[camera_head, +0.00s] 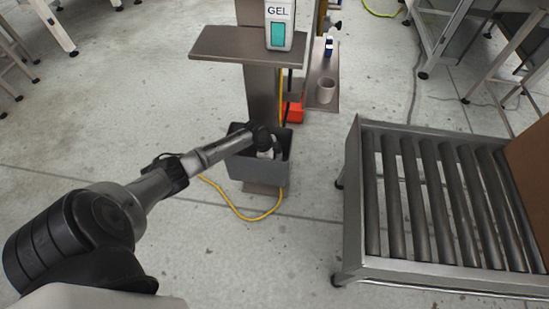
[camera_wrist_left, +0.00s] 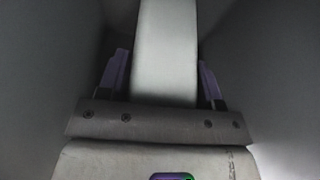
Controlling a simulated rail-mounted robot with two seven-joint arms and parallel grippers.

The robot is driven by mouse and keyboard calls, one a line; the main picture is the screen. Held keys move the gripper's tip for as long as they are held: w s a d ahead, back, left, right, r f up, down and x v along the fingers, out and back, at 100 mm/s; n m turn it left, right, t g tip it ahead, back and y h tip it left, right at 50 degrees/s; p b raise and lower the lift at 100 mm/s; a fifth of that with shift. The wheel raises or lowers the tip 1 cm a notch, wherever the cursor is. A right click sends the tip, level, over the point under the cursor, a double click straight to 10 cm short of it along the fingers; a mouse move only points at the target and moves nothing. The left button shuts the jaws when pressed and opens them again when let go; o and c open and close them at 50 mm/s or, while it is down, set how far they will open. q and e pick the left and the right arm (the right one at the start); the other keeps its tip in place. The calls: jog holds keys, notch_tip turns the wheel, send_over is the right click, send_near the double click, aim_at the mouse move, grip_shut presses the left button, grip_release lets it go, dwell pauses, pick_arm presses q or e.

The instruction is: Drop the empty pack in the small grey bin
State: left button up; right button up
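The small grey bin (camera_head: 252,178) stands on the floor at the foot of the dispenser post in the head view. My left arm reaches in from the left, and my left gripper (camera_head: 266,150) is down inside the bin's mouth. In the left wrist view my left gripper (camera_wrist_left: 164,78) has a finger against each side of a long pale pack (camera_wrist_left: 165,50), with hardly any gap. Dark grey bin walls (camera_wrist_left: 45,70) rise on both sides of it. A small pale part of the pack shows in the head view. The pack's far end is out of view. My right gripper is not seen.
A gel dispenser (camera_head: 280,25) and a flat metal shelf (camera_head: 225,43) are above and behind the bin. A side shelf holds a cup (camera_head: 326,90). A yellow cable (camera_head: 235,208) lies around the bin. A roller conveyor (camera_head: 440,200) stands at right.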

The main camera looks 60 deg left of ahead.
pick_arm(q)
jog(key=o, duration=0.3)
jog(key=shift+r, duration=0.3)
jog(key=p+v, duration=0.7)
jog(key=v, duration=0.4)
jog(key=shift+s+a+r, duration=0.15)
jog(key=shift+r, duration=0.15)
